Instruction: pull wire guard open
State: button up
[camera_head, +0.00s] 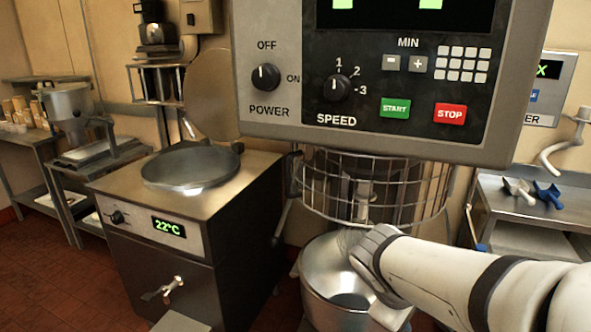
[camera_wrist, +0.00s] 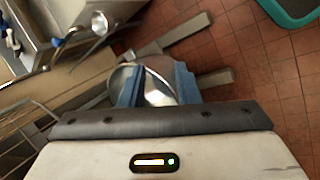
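The wire guard (camera_head: 375,190) is a curved cage of metal bars under the mixer's control panel, around the mixing shaft. It stands across the front, above the steel mixing bowl (camera_head: 325,262). My gripper comes in from the lower right, with its end over the bowl and just below the guard; its fingertips are hidden in the head view. In the wrist view, my gripper (camera_wrist: 158,82) has its two blue fingers apart, with the shiny bowl (camera_wrist: 157,92) showing beyond the gap.
The mixer panel (camera_head: 395,75) overhangs the guard, with power and speed knobs, START and STOP buttons. A steel cooker (camera_head: 205,215) showing 22°C stands left. A bench (camera_head: 530,212) with blue and grey tools is at right.

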jog(key=w+a+r+n+t, duration=0.3)
jog(key=w+a+n, duration=0.1)
jog(key=w+n, duration=0.2)
jog(key=w+a+r+n+t+h+p, duration=0.1)
jog(key=w+a+r+n+t, duration=0.3)
jog(key=w+a+n, duration=0.1)
jog(key=w+a+r+n+t+p, duration=0.1)
jog(key=w+a+r+n+t, duration=0.3)
jog(key=w+n, duration=0.3)
jog(key=shift+w+a+r+n+h, duration=0.1)
jog(key=shift+w+a+n+h, duration=0.2)
jog(key=shift+w+a+n, duration=0.2)
jog(key=n+t+y, duration=0.4)
jog(key=n, duration=0.3)
send_near(287, 174)
jog(key=w, duration=0.5)
jog(key=w+d+p, duration=0.1)
jog(key=w, duration=0.2)
jog(key=w+p, duration=0.1)
jog(key=w, duration=0.1)
jog(key=shift+w+d+r, duration=0.2)
jog(key=shift+w+d, duration=0.05)
jog(key=shift+w, duration=0.05)
grip_shut()
